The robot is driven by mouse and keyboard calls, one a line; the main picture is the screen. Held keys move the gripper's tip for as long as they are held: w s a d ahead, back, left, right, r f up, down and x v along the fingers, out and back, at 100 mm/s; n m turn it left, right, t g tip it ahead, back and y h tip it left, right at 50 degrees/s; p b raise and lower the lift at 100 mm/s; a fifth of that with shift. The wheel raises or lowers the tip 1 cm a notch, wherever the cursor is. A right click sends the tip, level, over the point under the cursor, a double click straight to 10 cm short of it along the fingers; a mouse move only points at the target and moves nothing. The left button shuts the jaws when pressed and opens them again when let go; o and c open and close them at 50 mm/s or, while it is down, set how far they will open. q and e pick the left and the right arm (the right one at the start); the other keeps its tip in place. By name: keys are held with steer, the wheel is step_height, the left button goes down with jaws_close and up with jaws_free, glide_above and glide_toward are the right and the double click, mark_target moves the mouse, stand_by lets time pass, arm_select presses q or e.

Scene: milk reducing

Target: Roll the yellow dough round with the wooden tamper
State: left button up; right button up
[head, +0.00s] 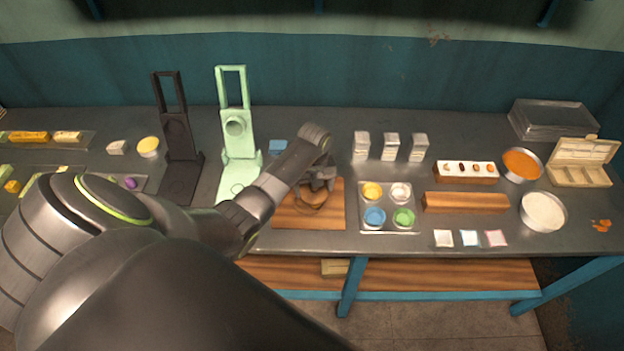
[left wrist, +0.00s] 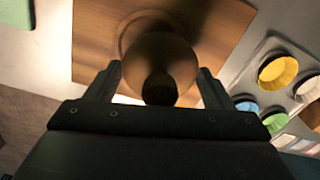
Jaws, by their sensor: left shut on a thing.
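My left gripper (head: 318,186) is over the wooden board (head: 292,217) at the middle of the table. In the left wrist view its two fingers (left wrist: 158,88) are on either side of the round brown wooden tamper (left wrist: 165,52), shut on it. The tamper stands on or just above the board (left wrist: 95,40); the exact contact is hard to tell. A thin round edge shows beside the tamper on the board. The yellow dough is not clearly seen; anything under the tamper is hidden. My right gripper is not in view.
A tray (head: 388,232) of several coloured cups stands right of the board. A green press (head: 237,150) and a black press (head: 178,150) stand to the left. Three small white stacks (head: 391,146) are behind the tray, and a wooden block (head: 466,203) lies further right.

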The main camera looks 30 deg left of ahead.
arm_select(q)
steer(key=shift+w+r, duration=0.1)
steer(key=shift+r, duration=3.9)
